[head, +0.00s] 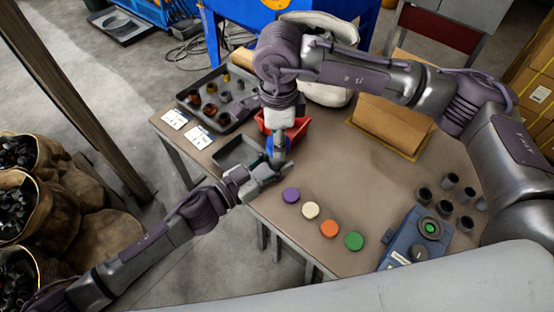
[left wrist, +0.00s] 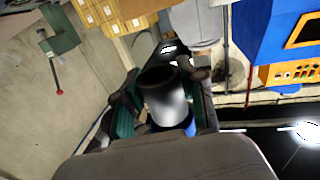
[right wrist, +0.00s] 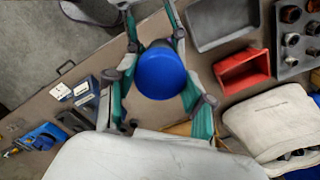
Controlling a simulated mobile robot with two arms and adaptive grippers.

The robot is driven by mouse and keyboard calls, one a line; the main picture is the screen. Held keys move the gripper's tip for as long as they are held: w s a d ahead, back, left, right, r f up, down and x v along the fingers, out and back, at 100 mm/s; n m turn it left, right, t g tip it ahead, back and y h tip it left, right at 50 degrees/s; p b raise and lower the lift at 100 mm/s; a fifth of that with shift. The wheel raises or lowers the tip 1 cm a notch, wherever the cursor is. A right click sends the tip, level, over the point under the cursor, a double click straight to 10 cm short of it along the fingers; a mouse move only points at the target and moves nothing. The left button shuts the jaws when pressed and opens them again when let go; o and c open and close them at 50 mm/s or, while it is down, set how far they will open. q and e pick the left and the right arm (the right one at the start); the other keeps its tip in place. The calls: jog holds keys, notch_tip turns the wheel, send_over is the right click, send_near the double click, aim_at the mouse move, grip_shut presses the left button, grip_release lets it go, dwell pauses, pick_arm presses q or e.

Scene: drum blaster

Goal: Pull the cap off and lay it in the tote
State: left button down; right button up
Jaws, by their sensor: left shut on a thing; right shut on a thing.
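A dark metal cylinder (left wrist: 163,95) sits between the fingers of my left gripper (head: 264,170), which is shut on it above the table's left edge. A round blue cap (right wrist: 161,72) is between the fingers of my right gripper (right wrist: 155,45), shut on it just above the left gripper. A bit of blue also shows below the cylinder in the left wrist view. The cap and cylinder are close together; whether they still touch is hidden. A red open bin (right wrist: 242,70), likely the tote, stands on the table beside the right gripper, partly hidden in the head view.
A grey empty tray (head: 229,153) and a dark tray of small parts (head: 190,93) lie at the left. Purple, cream, orange and green (head: 354,241) discs lie in front. A blue button box (head: 404,243) and several dark cups stand at the right. The middle is clear.

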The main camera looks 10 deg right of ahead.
pick_arm(q)
jog(key=shift+r, duration=0.1)
pick_arm(e)
jog(key=shift+r, duration=2.95)
